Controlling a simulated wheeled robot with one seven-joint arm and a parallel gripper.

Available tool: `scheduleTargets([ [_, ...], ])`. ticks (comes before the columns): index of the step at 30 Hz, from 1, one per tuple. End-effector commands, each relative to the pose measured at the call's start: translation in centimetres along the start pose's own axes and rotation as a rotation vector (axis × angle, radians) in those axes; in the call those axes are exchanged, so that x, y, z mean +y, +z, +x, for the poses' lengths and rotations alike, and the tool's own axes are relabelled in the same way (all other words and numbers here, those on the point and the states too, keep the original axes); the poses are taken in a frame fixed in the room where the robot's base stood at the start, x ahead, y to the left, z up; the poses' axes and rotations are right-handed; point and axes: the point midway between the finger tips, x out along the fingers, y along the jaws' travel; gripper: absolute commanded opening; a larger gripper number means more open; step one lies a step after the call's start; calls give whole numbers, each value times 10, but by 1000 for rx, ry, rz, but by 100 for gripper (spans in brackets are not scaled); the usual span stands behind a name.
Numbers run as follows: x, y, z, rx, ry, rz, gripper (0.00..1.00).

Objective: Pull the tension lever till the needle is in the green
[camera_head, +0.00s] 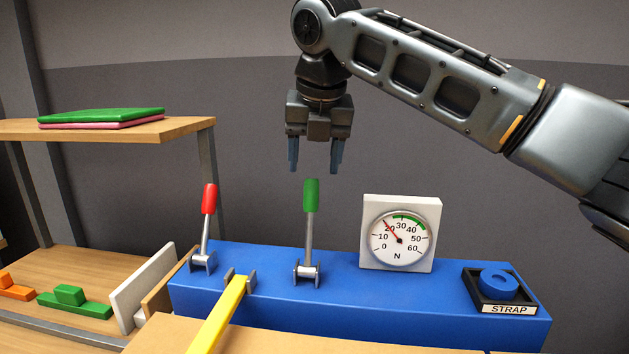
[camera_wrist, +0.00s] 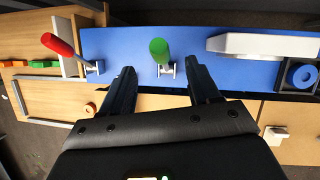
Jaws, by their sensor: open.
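A lever with a green grip (camera_head: 311,196) stands almost upright on a blue bench unit (camera_head: 340,306). A lever with a red grip (camera_head: 209,199) stands to its left, leaning slightly right at the top. The gauge (camera_head: 372,258) is a white block marked N. Its red needle (camera_head: 390,228) points near 20, left of the green arc (camera_head: 410,217). My gripper (camera_head: 315,167) is open and empty, pointing down just above the green grip. In the wrist view the green grip (camera_wrist: 159,51) appears between and beyond the open fingertips (camera_wrist: 160,74). No contact shows.
A yellow strap (camera_head: 221,314) runs through a bracket between the levers. A blue roll (camera_head: 498,284) sits in a black STRAP tray at right. A wooden shelf (camera_head: 185,127) with green and pink flat items stands at left. The space around the green grip is clear.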

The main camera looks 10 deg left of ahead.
Motion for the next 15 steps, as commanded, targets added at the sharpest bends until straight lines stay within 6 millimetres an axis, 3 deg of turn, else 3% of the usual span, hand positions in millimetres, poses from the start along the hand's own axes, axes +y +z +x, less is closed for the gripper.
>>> scheduleTargets([
  [5, 0, 0, 14, 2, -3, 0, 61],
  [15, 0, 0, 63, 1, -1, -1, 61],
])
